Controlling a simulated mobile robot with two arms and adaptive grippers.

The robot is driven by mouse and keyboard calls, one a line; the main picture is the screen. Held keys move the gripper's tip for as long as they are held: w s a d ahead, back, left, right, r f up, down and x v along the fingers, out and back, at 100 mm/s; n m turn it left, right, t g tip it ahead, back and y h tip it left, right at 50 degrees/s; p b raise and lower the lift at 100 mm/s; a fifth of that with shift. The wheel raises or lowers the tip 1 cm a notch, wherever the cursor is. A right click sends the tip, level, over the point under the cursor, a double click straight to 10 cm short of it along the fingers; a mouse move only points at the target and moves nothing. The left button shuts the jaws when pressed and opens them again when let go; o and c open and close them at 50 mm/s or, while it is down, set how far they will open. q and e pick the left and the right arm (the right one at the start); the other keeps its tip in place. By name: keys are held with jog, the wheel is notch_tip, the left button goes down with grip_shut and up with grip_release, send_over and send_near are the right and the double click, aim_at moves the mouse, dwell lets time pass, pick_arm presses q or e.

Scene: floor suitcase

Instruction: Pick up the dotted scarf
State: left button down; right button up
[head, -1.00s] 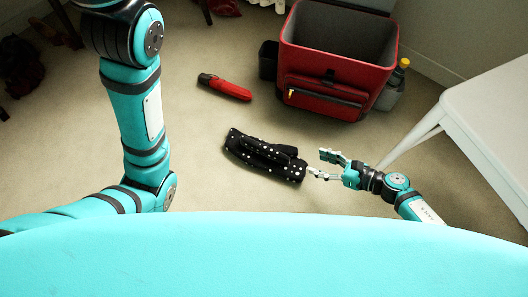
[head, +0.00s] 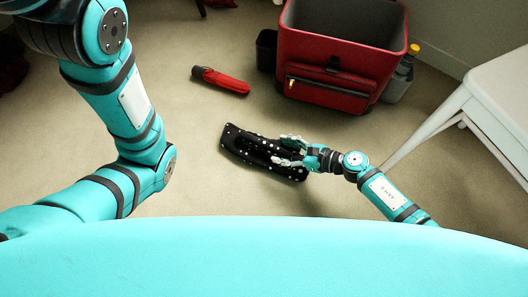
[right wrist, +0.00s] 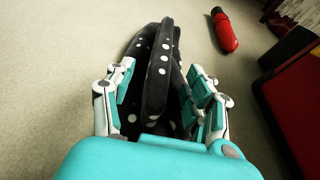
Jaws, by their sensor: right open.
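The dotted scarf (head: 243,146) is black with white dots and lies folded on the carpet in the middle of the head view. My right gripper (head: 283,150) is open over the scarf's right end. In the right wrist view the scarf (right wrist: 155,70) runs between the two open fingers (right wrist: 160,95), with a raised fold standing between them. I cannot tell whether the fingers touch it. My left arm shows at the left of the head view, but its gripper is out of view.
A red suitcase (head: 330,88) stands open behind the scarf, with a yellow-capped bottle (head: 400,75) at its right side. A red and black umbrella (head: 222,80) lies on the floor. A white table (head: 495,95) stands at the right. Carpet left of the scarf is clear.

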aim_at(269, 147)
jog(key=b+x, duration=0.2)
jog(key=x, duration=0.2)
jog(key=shift+w+a+b, duration=0.15)
jog(key=shift+a+b, duration=0.1)
jog(key=shift+b, duration=0.1)
jog(key=shift+w+a, duration=0.2)
jog(key=shift+a, duration=0.1)
grip_shut()
